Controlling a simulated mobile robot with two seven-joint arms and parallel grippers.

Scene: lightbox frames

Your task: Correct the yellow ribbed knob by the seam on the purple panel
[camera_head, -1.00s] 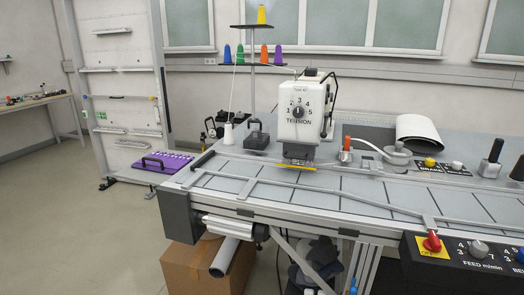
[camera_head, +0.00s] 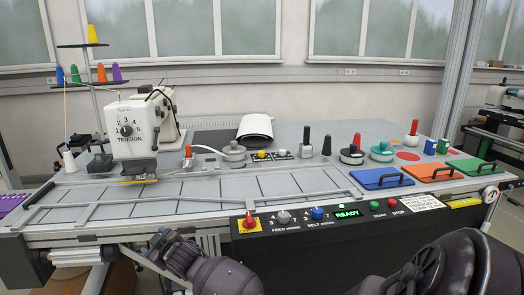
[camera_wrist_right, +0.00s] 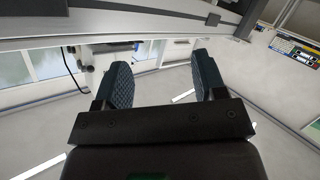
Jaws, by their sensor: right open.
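A purple panel (camera_head: 10,204) shows only as a sliver at the left edge of the head view, beyond the sewing table's end. No ribbed yellow knob can be made out on it. A small yellow knob (camera_head: 262,154) sits on a dark plate at the back of the table, but its ribs and any seam are too small to tell. My right gripper (camera_wrist_right: 160,78) is open and empty in the right wrist view, its two dark ridged fingers apart, away from both. My left gripper's fingers are not in view; parts of my arms show low in the head view.
The grey worktable (camera_head: 230,186) carries a white sewing head (camera_head: 132,128). A black control box (camera_head: 340,222) with a lit READY display runs along its front. Blue (camera_head: 375,180), orange (camera_head: 432,173) and green (camera_head: 470,167) lids lie at the right.

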